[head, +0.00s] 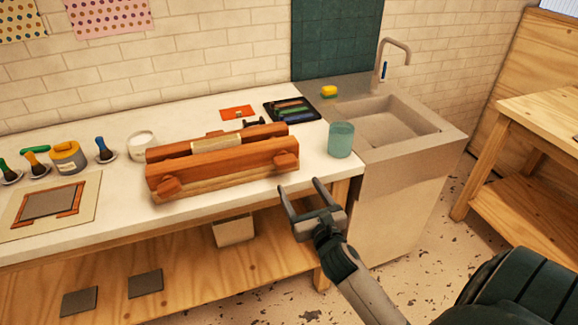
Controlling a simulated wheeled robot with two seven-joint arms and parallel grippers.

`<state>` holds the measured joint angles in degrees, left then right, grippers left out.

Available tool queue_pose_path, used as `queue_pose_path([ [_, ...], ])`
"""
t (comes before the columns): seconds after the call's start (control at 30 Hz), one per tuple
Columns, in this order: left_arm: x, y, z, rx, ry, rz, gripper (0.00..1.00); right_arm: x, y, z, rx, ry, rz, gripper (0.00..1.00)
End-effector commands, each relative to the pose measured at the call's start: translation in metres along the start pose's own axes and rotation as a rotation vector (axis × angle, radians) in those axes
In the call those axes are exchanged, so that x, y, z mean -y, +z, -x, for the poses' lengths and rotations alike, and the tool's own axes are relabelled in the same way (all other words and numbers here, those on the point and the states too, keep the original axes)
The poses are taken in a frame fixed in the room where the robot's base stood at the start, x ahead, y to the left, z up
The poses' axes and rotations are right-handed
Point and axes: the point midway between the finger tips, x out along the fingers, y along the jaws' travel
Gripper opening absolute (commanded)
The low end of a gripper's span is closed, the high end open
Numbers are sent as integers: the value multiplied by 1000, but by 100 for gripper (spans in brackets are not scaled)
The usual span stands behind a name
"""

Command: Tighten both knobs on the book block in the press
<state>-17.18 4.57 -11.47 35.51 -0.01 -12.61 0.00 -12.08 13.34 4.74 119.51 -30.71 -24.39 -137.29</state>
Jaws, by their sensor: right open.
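The wooden press (220,168) stands on the white bench top, its long side facing me. The pale book block (217,144) sits between its two beams. The left knob (169,187) and the right knob (286,159) are on the front beam, one near each end. My right gripper (300,188) is open and empty. In the picture it is below and to the right of the right knob, in front of the bench's edge, and apart from the press. My left gripper is out of view.
A teal cup (341,140) stands right of the press, near the sink (387,128). A dark tray of foil rolls (292,110) lies behind. The bench's front strip is clear.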

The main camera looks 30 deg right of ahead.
Motion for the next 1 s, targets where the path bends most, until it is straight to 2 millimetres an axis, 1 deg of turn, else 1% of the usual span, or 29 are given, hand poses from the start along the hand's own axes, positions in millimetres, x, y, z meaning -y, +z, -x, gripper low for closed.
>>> queue_pose_path([
  [0.03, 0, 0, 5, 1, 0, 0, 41, 0, 3, -10, 1, -2, -1, 70],
  [0.3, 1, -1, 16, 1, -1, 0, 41, 0, 3, -58, 1, -1, -1, 70],
  [0.5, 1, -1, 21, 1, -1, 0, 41, 0, 2, -84, 0, 0, -2, 70],
  [0.7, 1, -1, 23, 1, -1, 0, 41, 0, 0, -95, -1, 0, -1, 70],
  [1.0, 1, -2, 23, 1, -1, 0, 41, 0, 0, -96, -1, 1, -1, 70],
])
